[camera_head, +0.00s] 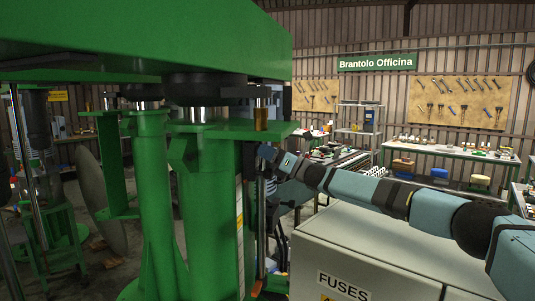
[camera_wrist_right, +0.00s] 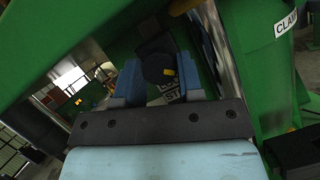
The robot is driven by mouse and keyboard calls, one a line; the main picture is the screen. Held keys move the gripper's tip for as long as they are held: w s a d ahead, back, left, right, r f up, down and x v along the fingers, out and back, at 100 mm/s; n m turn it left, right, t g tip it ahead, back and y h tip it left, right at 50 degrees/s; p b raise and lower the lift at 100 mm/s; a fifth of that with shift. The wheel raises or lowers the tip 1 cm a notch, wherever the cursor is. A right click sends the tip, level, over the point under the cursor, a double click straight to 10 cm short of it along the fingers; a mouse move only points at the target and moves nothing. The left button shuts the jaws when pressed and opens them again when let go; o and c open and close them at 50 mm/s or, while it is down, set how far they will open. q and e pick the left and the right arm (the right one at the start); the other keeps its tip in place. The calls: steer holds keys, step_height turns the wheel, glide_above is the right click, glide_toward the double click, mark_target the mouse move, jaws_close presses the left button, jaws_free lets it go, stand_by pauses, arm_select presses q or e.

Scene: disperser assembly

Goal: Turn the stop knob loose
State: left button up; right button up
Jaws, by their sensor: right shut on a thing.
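The stop knob (camera_wrist_right: 156,66) is a round black knob with a small yellow mark, seen in the right wrist view. My right gripper (camera_wrist_right: 160,78) has its two blue fingers on either side of the knob and is shut on it. Behind the knob is a partly covered label (camera_wrist_right: 166,91) with white lettering. In the head view, my right arm reaches in from the right to the green disperser (camera_head: 208,210). Its gripper end is at the machine, and the knob is hidden there. My left gripper is not in view.
The disperser's green top beam (camera_head: 150,38) hangs over the upper left. A grey fuse cabinet (camera_head: 375,255) stands below my right arm. In the right wrist view, a green part with a clamp label (camera_wrist_right: 286,25) is close on the right. Benches (camera_head: 455,155) stand at the back.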

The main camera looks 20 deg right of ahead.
steer(key=n+g+y, duration=0.1)
steer(key=n, duration=0.1)
steer(key=shift+w+n, duration=0.1)
steer(key=shift+n, duration=0.3)
steer(key=n+g+y, duration=0.1)
steer(key=n, duration=0.2)
steer(key=n+g, duration=0.1)
steer(key=n, duration=0.1)
steer(key=shift+n+g+y+b, duration=0.3)
steer(key=shift+n+y+b, duration=0.05)
steer(key=shift+n+y, duration=0.05)
steer(key=shift+w+d+n, duration=0.1)
steer(key=shift+n, duration=0.3)
steer(key=shift+n+g, duration=0.3)
steer(key=shift+g, duration=0.1)
steer(key=shift+r, duration=0.1)
steer(key=o, duration=0.9)
